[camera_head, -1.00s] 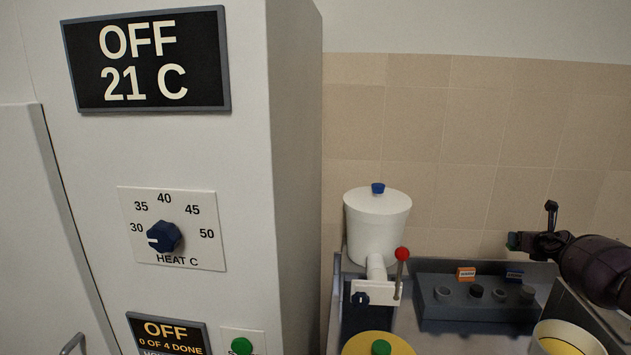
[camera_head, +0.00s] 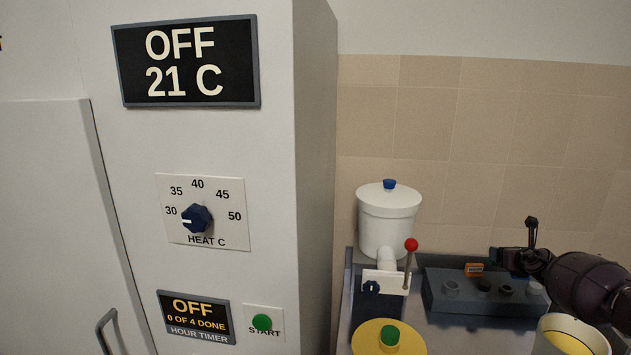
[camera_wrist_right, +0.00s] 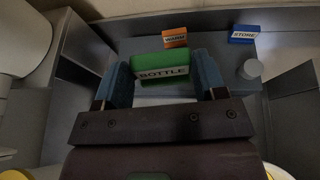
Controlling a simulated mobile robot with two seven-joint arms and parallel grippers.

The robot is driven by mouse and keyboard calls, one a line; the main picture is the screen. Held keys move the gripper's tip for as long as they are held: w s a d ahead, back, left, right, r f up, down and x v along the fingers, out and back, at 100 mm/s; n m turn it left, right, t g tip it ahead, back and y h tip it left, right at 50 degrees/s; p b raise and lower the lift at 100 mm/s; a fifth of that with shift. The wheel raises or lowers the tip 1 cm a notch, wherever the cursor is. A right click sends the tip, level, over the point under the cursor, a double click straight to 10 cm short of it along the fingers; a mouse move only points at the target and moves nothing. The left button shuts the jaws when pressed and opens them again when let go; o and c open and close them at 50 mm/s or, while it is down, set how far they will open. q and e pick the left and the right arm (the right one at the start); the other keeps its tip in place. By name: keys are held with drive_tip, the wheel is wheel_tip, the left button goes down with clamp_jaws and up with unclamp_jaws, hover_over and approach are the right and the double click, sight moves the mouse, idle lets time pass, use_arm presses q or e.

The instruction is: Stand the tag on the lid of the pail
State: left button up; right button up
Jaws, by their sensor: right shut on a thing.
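My right gripper (camera_head: 503,256) is shut on a green tag that reads BOTTLE (camera_wrist_right: 162,72). In the right wrist view the tag sits between the blue fingers, above a grey rack. A round yellow lid (camera_head: 365,340) with a green knob (camera_head: 389,335) lies at the bottom of the head view, left of the gripper; its lower part is cut off. I cannot tell for sure that this is the pail's lid. A white lidded vessel (camera_head: 388,222) with a blue knob stands behind it. My left gripper is not in view.
The grey rack (camera_head: 450,303) has several round holders and an orange tag (camera_head: 474,269); a blue STORE tag (camera_wrist_right: 243,35) shows in the wrist view. A red-knobbed lever (camera_head: 411,245) rises near the white vessel.

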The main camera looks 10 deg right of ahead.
drive_tip(key=s+a+n+y, duration=0.1)
drive_tip(key=s+a+y, duration=0.15)
drive_tip(key=a, duration=1.55)
drive_tip(key=s+a+r+n, duration=0.1)
drive_tip(key=s+a+r, duration=0.2)
drive_tip(key=s+a, duration=1.8)
use_arm(q)
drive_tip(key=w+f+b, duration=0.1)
drive_tip(key=b, duration=0.2)
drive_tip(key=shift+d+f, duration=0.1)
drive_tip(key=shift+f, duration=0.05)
use_arm(e)
drive_tip(key=s+a+f, duration=0.1)
drive_tip(key=a+f, duration=0.2)
drive_tip(key=a, duration=0.2)
drive_tip(key=shift+s+a, duration=0.3)
drive_tip(key=shift+a, duration=0.05)
